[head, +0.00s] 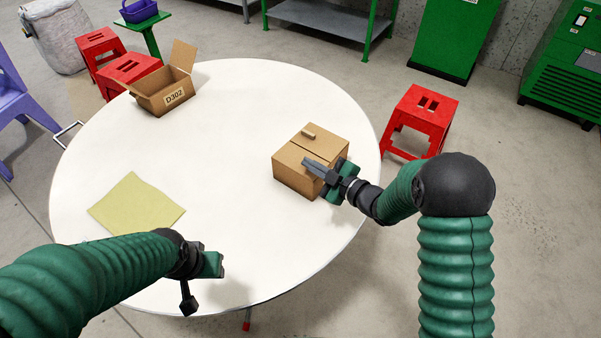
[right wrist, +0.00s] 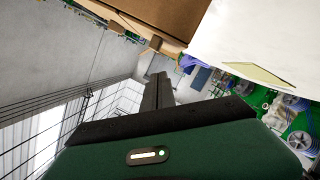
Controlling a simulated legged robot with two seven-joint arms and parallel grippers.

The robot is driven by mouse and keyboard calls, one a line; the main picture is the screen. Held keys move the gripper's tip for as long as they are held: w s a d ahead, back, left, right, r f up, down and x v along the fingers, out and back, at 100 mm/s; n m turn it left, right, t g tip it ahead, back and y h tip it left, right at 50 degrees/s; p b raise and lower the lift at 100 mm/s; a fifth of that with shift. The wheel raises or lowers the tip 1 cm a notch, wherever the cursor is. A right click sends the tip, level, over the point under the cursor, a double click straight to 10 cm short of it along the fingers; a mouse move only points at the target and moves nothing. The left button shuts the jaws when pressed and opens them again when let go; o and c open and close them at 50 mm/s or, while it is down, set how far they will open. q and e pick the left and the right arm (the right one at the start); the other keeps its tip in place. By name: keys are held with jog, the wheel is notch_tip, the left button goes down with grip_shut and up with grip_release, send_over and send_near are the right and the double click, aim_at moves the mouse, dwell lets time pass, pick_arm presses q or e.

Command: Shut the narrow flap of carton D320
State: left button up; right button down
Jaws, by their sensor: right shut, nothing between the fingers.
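A brown carton (head: 305,148) stands on the right of the round table. No label on it shows, so I cannot read whether it is D320. Its top looks flat and covered, with a seam across it and a small tan tab (head: 308,134) on the far part. My right gripper (head: 309,165) is shut and empty, its fingertips over the near part of the top; I cannot tell if they touch it. In the right wrist view the shut fingers (right wrist: 157,90) point toward the carton's edge (right wrist: 150,18). My left gripper (head: 200,280) hangs near the table's front edge, its fingers partly hidden.
An open carton (head: 165,98) labelled D302 stands at the back left of the white table (head: 235,180), its flaps up. A yellow sheet (head: 135,205) lies at the left. The table's middle is clear. A red stool (head: 420,115) stands beyond the right edge.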

aim_at(319, 161)
jog(key=shift+w+d+m+g+p, duration=0.5)
jog(key=shift+w+d+m+p, duration=0.1)
jog(key=shift+m+p, duration=0.55)
jog(key=shift+w+d+f+m+p, duration=0.15)
jog(key=shift+w+f+m+p, duration=0.15)
jog(key=shift+m, duration=0.35)
jog(key=shift+w+d+f+m+y, duration=0.1)
jog(key=shift+f+m+y, duration=0.05)
jog(key=shift+m+y, duration=0.15)
jog(key=shift+w+d+f, duration=0.35)
jog(key=shift+w+f, duration=0.05)
jog(key=shift+f, duration=0.1)
jog(key=shift+f, duration=0.1)
